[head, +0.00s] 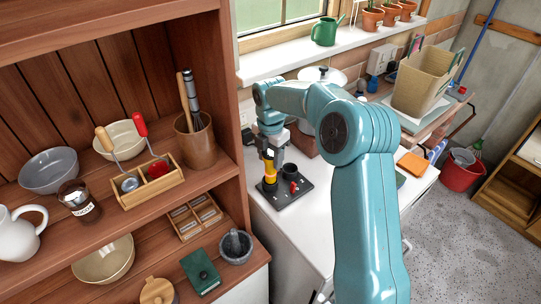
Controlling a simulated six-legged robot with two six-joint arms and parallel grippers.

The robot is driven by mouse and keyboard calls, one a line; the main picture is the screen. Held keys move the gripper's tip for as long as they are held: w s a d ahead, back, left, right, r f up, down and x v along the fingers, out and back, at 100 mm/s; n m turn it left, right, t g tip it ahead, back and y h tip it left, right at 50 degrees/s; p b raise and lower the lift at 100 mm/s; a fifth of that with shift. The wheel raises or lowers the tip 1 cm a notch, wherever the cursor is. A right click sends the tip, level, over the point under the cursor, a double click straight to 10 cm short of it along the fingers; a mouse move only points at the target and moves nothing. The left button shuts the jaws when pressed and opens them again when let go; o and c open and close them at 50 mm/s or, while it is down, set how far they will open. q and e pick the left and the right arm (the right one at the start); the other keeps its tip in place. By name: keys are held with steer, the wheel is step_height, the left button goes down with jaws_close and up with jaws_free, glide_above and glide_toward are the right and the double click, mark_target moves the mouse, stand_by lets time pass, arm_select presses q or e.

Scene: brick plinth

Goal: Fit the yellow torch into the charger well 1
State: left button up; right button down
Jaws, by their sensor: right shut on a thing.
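The yellow torch (269,170) is upright over the left part of the black charger base (281,197) on the white counter. My right gripper (269,152) is shut on the torch's upper part, pointing down. The torch's lower end meets the base at its left side; I cannot tell how deep it sits in a well. A dark empty-looking well (290,170) stands behind and right of it. A small red item (293,187) is on the base to the right. Well numbers are too small to read. My left gripper is not in view.
A wooden shelf unit (228,90) stands close on the left, with bowls, a utensil pot (196,142) and a divided box (150,185). A beige bin (421,82) stands at the back right. An orange cloth-like item (412,163) lies right of my arm.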

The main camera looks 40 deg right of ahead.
steer(key=shift+c, duration=1.9)
jaws_free()
steer(key=shift+r, duration=0.1)
step_height(320, 180, up, 16)
steer(key=p, duration=0.1)
steer(key=shift+s+r, duration=0.1)
